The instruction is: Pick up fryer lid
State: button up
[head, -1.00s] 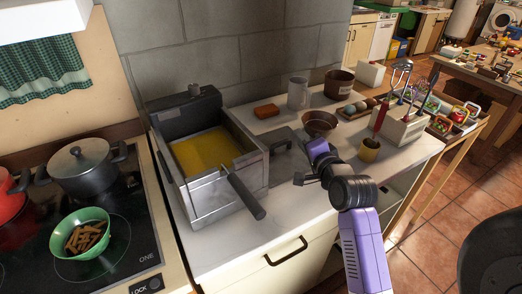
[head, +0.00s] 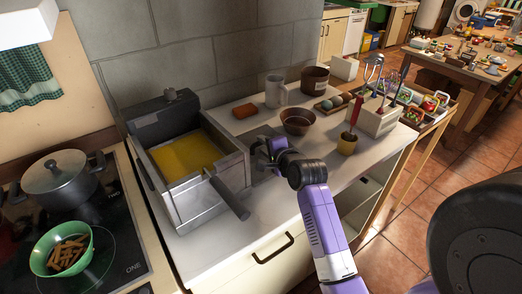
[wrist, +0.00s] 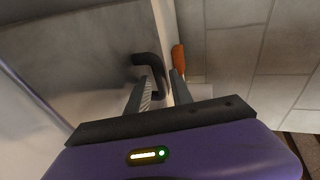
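The fryer lid (wrist: 85,55) is a flat grey metal plate with a black bent handle (wrist: 148,68), lying on the counter just right of the fryer. In the head view, my gripper (head: 262,146) is over the lid and hides much of it. In the wrist view, my gripper (wrist: 161,88) has its two fingers apart, with the near end of the handle between or just ahead of the tips. Contact with the handle cannot be told. The fryer (head: 205,205) stands open with yellow oil in it, its basket handle pointing toward the front right.
A utensil holder (head: 376,122) is farther right. The stove (head: 105,235) with a pot is left.

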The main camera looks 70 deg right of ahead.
jog(key=shift+d, duration=0.1)
jog(key=shift+c, duration=0.2)
grip_shut()
dwell(1.2)
